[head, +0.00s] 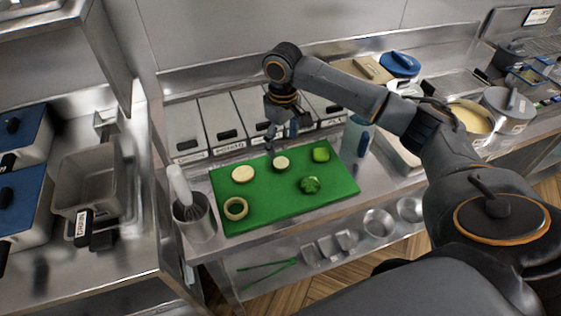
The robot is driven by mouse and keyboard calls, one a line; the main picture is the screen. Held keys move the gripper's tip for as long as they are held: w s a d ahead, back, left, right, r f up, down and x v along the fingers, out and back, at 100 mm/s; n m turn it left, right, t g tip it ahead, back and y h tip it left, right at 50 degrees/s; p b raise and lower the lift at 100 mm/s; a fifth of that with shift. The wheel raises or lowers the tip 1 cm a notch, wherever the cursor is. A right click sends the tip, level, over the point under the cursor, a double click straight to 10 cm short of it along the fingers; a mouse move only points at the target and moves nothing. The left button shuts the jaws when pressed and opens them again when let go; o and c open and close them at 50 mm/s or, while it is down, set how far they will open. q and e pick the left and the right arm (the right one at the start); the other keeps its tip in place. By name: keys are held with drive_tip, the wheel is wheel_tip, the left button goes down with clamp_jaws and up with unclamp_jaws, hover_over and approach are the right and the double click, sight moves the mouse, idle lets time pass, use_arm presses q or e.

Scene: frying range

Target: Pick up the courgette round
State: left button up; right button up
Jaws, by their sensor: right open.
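The courgette round (281,164), a pale disc with a dark green edge, lies on the green board (270,204) near the board's far edge. My right gripper (274,146) is open, pointing down just above and behind the courgette round. It looks empty; whether a fingertip touches the round I cannot tell. My left gripper is not in view.
A pale round slice (243,174), a ring-shaped slice (235,209), a leafy green piece (310,186) and a bright green piece (321,155) share the board.

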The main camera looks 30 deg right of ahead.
sight(281, 162)
drive_tip(key=f, duration=0.2)
drive_tip(key=shift+w+f, duration=0.2)
drive_tip(key=shift+f, duration=0.35)
drive_tip(key=f, duration=0.1)
drive_tip(key=f+p, duration=0.1)
drive_tip(key=f, duration=0.1)
drive_tip(key=f+p, duration=0.1)
drive_tip(key=shift+w+f, duration=0.25)
drive_tip(key=shift+f, duration=0.35)
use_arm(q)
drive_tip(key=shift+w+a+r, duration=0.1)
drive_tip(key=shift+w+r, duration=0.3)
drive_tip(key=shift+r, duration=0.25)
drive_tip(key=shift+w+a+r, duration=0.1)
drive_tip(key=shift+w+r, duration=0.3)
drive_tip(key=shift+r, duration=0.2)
use_arm(e)
drive_tip(key=shift+c, duration=1.4)
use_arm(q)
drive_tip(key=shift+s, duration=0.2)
use_arm(e)
drive_tip(key=c, duration=0.7)
